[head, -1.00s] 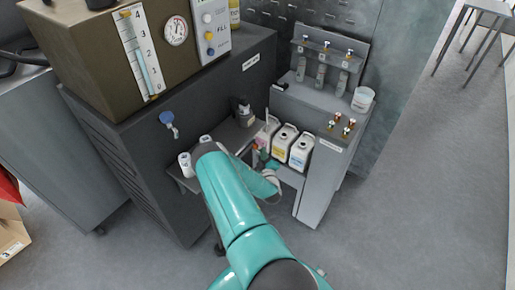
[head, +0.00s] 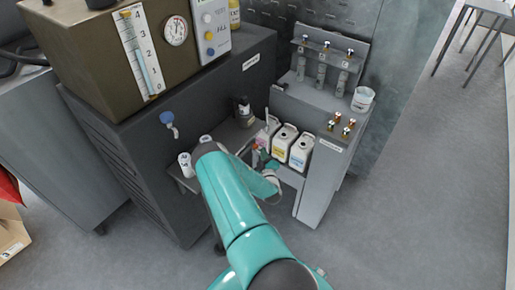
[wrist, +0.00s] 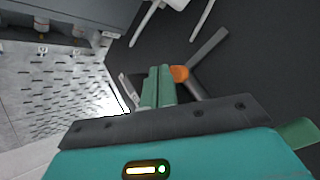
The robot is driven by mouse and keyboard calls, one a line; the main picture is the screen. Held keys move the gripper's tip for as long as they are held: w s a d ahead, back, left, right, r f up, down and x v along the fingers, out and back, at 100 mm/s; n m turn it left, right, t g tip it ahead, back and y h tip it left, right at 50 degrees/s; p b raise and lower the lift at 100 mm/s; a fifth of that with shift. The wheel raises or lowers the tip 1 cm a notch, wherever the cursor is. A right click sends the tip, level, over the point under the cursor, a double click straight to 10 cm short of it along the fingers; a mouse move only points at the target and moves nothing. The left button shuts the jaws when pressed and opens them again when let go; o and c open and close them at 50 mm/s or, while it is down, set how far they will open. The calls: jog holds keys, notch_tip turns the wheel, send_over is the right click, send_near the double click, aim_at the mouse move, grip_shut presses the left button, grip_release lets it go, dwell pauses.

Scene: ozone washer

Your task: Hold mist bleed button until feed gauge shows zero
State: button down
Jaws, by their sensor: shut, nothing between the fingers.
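A round white gauge (head: 176,31) sits on the brown machine at the upper left; its needle reading is too small to tell. A pale panel (head: 211,30) beside it carries a few round buttons, including a yellow one (head: 208,35) and a blue one (head: 210,51). I cannot read which is the mist bleed button. My gripper (wrist: 158,72) is shut and empty in the wrist view, its green fingers side by side. In the head view my arm reaches down beside the low shelf, well below the panel; the fingertips are hard to make out there.
A numbered level tube (head: 141,50) stands left of the gauge. A blue-handled tap (head: 168,119) is on the cabinet front. White jugs (head: 285,140) stand near my forearm, beside a grey counter with brass fittings (head: 341,124).

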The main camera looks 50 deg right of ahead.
jog(key=shift+w, duration=0.1)
dwell(0.3)
jog(key=shift+w, duration=0.3)
jog(key=shift+w+a, duration=0.1)
jog(key=shift+w, duration=0.45)
dwell(1.4)
jog(key=shift+s, duration=0.1)
dwell(1.3)
jog(key=shift+s, duration=0.85)
jog(key=shift+s+d, duration=0.15)
jog(key=shift+s, duration=1.1)
jog(key=shift+s+d, duration=0.15)
jog(key=shift+s, duration=1.1)
